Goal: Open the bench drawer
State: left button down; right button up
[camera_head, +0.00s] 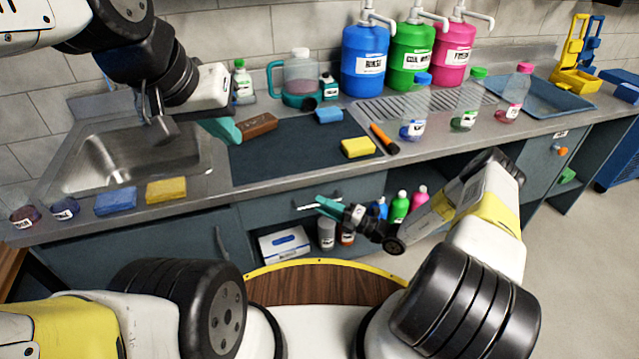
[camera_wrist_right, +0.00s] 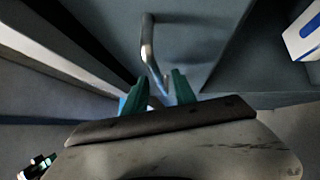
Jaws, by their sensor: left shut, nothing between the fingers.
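The bench drawer (camera_head: 275,211) is a dark grey-blue front under the countertop and looks closed. Its thin metal handle (camera_head: 306,206) is partly hidden by my right gripper (camera_head: 322,207). In the right wrist view the handle (camera_wrist_right: 148,45) runs down toward the space between the teal fingers of my right gripper (camera_wrist_right: 158,92). The fingers are apart, with the handle's lower end close to their tips; contact cannot be told.
A steel sink (camera_head: 130,160) lies left, with sponges at the front edge. Below the drawer, an open shelf holds a white box (camera_head: 284,244) and bottles. A cabinet handle (camera_head: 221,243) stands left.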

jog(key=shift+w+a, duration=0.35)
jog(key=shift+a, duration=0.3)
jog(key=shift+r, duration=0.1)
grip_shut()
dwell(0.9)
